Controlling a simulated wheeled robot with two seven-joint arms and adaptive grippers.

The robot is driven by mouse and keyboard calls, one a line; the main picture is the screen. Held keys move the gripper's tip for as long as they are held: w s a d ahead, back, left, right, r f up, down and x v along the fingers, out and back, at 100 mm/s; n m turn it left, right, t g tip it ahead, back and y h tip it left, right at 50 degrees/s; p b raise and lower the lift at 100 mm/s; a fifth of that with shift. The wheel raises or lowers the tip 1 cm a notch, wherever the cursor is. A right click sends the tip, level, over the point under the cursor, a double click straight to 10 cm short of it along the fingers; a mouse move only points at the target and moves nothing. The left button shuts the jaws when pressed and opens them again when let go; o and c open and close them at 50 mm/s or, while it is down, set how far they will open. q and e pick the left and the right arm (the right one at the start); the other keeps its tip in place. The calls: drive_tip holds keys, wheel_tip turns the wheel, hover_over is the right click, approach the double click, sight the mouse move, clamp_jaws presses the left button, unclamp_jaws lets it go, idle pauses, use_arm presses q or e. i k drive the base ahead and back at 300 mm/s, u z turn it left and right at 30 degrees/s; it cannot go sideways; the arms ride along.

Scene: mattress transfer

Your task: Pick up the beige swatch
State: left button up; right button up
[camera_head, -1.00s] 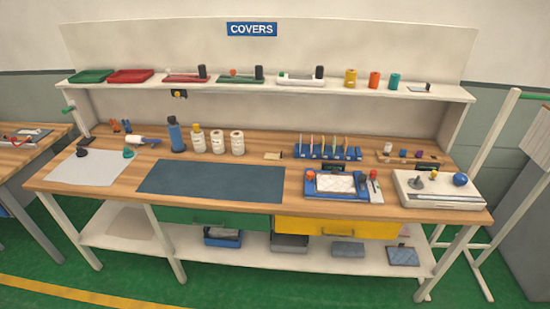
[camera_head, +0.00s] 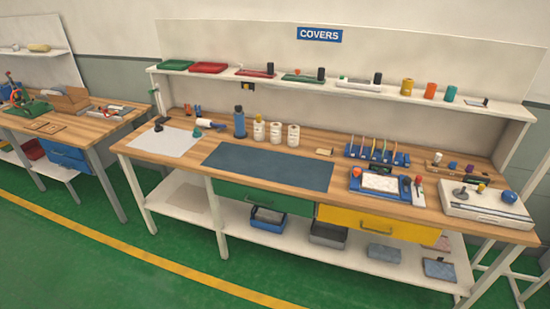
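I cannot tell for sure which thing is the beige swatch. A small flat beige piece (camera_head: 324,152) lies on the wooden bench (camera_head: 342,168), left of a blue rack (camera_head: 377,153) that holds several thin upright pieces of different colours. A pale patterned pad (camera_head: 380,182) lies in a blue tray (camera_head: 366,192) in front of the rack. Neither of my grippers shows in the head view.
A dark blue mat (camera_head: 268,167) and a pale sheet (camera_head: 163,141) lie on the bench. Another bench (camera_head: 80,126) stands at the left. Green floor (camera_head: 110,260) in front is clear.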

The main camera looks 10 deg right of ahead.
sight(319, 151)
drive_tip(key=z, duration=0.45)
drive_tip(key=i, duration=0.3)
drive_tip(key=z, duration=0.8)
drive_tip(key=i, duration=1.55)
drive_tip(key=u, duration=0.4)
